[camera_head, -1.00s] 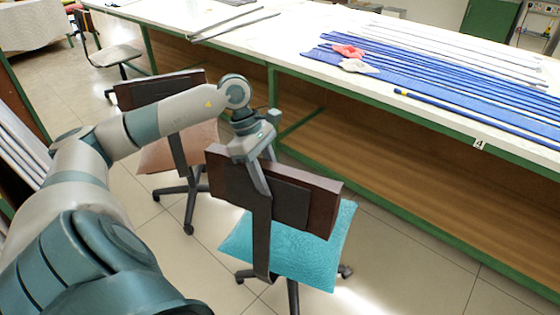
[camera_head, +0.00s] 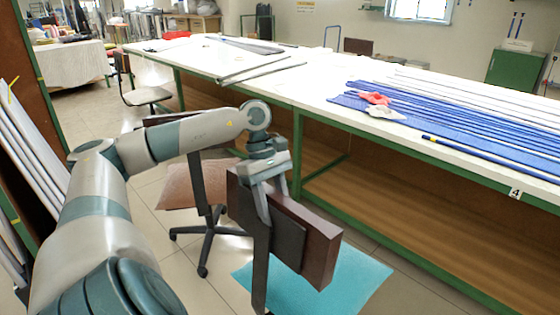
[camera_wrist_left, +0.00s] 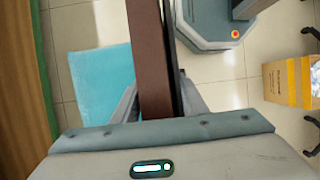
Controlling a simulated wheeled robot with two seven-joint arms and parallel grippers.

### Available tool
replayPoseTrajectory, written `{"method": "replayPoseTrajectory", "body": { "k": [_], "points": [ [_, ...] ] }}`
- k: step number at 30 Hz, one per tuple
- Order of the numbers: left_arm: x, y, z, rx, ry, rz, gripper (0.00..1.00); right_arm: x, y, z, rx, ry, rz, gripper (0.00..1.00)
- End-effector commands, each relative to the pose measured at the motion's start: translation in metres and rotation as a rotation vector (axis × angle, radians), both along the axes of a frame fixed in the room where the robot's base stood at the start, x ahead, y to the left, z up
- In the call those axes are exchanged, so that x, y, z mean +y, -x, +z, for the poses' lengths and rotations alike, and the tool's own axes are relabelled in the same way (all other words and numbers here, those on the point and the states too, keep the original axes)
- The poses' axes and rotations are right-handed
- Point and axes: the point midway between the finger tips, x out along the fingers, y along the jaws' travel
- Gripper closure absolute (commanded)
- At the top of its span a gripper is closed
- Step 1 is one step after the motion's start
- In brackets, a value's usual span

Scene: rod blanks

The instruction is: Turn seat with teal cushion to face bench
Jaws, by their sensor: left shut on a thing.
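The seat with the teal cushion (camera_head: 345,284) stands in front of the bench, its dark brown backrest (camera_head: 308,240) towards me. My left gripper (camera_head: 266,200) is shut on the top edge of that backrest. In the left wrist view the backrest (camera_wrist_left: 150,60) runs between the fingers, with the teal cushion (camera_wrist_left: 100,85) to its left. The bench (camera_head: 440,152) has a white top and a green frame and lies beyond the seat. The seat's base is cut off in the head view. My right gripper is not in view.
A second swivel seat with a pinkish-brown cushion (camera_head: 200,185) stands close to the left. Blue rods (camera_head: 450,120), a red cloth and a white cloth lie on the bench.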

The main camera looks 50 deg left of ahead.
Motion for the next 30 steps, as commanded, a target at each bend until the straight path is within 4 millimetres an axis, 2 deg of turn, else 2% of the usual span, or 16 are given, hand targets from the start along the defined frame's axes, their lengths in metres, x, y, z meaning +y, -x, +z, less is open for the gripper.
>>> {"method": "replayPoseTrajectory", "body": {
  "k": [12, 13, 15, 25, 30],
  "points": [
    [0.0002, 0.0000, 0.0015, -0.003, 0.003, -0.005, 1.00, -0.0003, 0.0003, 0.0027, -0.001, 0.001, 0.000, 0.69],
    [0.0002, 0.0000, 0.0015, -0.003, 0.003, -0.005, 0.56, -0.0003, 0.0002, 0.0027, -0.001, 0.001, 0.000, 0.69],
    [0.0002, 0.0000, 0.0013, -0.002, 0.002, -0.004, 0.42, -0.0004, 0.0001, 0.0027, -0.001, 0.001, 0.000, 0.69],
    [0.0010, 0.0001, 0.0011, -0.001, 0.000, -0.004, 0.42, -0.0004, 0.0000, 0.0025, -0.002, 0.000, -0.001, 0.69],
    [0.0040, -0.0007, 0.0083, -0.002, 0.000, -0.004, 0.42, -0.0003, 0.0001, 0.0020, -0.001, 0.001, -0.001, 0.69]
  ]
}}
